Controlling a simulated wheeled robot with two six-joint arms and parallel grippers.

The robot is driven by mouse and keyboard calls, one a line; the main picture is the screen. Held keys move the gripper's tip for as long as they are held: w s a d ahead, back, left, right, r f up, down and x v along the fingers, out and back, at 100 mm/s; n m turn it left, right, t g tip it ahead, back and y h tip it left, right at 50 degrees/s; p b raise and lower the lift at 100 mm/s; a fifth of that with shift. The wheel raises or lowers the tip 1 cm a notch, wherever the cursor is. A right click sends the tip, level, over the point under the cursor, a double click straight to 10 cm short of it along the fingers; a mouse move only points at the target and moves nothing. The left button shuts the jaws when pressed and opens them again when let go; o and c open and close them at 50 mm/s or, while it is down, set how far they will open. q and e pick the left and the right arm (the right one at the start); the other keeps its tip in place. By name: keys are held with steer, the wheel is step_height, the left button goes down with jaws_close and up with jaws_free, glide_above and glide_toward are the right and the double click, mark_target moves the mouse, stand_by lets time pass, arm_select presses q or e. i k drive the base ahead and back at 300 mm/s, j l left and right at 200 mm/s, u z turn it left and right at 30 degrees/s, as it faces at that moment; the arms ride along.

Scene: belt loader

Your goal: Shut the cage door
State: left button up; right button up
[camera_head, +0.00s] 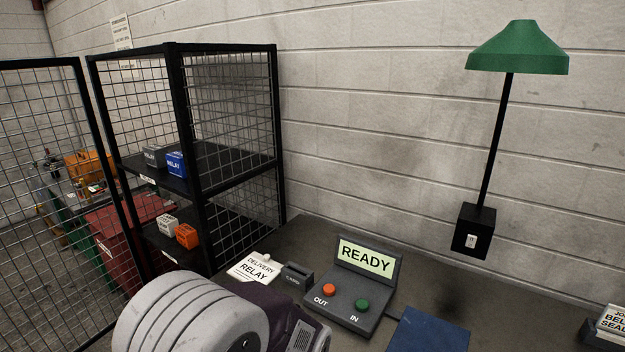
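The black wire cage (190,120) stands against the wall at the left, with two shelf levels. Its door (40,170), a black-framed mesh panel, stands open at the far left. The door's right edge is close to the cage's left front post, and its left part is cut off by the picture edge. The front opening between the posts is clear, and small boxes show inside. A grey ribbed, rounded part that looks like my own arm fills the bottom centre. Neither gripper's fingers can be seen.
A grey box (153,155) and blue box (175,164) sit on the upper shelf, an orange box (188,236) below. A control box (352,289) reading READY and a relay card (254,267) lie on the dark bench. A green lamp (520,48) stands right. Red crates (110,225) show behind the door.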

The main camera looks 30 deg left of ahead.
mark_target(76, 61)
steer(key=k+j, duration=0.2)
steer(key=j, duration=0.4)
steer(key=k+j+z, duration=0.1)
steer(key=j, duration=0.55)
steer(key=k+j+z, duration=0.1)
steer(key=k+j, duration=0.15)
steer(key=j, duration=0.35)
steer(key=k+j, duration=0.2)
steer(key=j, duration=0.4)
steer(key=k+j+z, duration=0.1)
steer(key=k+j, duration=0.15)
steer(key=j, duration=0.35)
steer(key=k+j, duration=0.25)
steer(key=j, duration=0.3)
steer(key=k+j+z, duration=0.1)
steer(key=j, duration=0.45)
steer(key=k+j+z, duration=0.1)
steer(key=k+j, duration=0.3)
steer(key=j, duration=0.15)
